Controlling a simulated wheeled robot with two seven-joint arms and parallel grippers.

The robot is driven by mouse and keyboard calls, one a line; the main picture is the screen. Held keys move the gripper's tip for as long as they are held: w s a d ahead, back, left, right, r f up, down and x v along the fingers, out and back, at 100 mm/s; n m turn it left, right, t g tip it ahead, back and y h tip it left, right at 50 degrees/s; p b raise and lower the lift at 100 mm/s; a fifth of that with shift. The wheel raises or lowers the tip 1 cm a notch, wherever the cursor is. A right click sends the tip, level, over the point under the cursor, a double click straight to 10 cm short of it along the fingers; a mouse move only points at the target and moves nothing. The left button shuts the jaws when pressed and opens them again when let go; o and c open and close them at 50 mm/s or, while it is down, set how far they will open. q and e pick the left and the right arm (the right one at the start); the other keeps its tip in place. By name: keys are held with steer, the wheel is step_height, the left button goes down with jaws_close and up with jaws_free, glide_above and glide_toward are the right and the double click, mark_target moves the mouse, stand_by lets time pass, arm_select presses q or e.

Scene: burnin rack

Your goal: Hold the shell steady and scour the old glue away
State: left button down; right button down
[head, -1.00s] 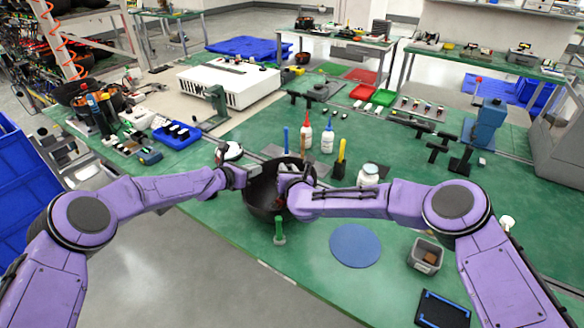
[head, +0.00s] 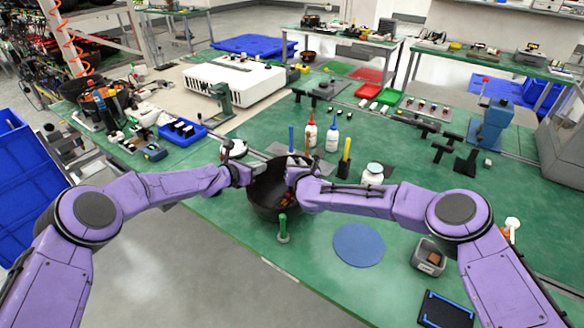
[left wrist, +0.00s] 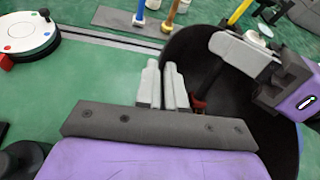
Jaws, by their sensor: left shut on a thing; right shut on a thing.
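The shell is a dark, round bowl (head: 262,207) at the near edge of the green bench. It also fills the right half of the left wrist view (left wrist: 250,130). My left gripper (head: 250,178) is shut on the shell's left rim; its two pale fingers show in the left wrist view (left wrist: 163,88). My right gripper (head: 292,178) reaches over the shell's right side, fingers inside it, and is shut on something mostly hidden. A reddish-brown patch (head: 287,198) shows inside the shell under it; I cannot tell whether it is glue or the held thing.
A blue disc (head: 359,245) and a grey tub (head: 430,256) lie to the right. Bottles (head: 311,133) and a jar (head: 373,174) stand behind. A white round device (head: 233,148) is behind-left.

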steer(key=shift+w+d+r, duration=0.1)
steer(key=shift+w+d, duration=0.55)
steer(key=shift+s+a, duration=2.1)
steer(key=shift+s, duration=0.15)
steer(key=shift+r, duration=2.95)
step_height(320, 180, up, 3)
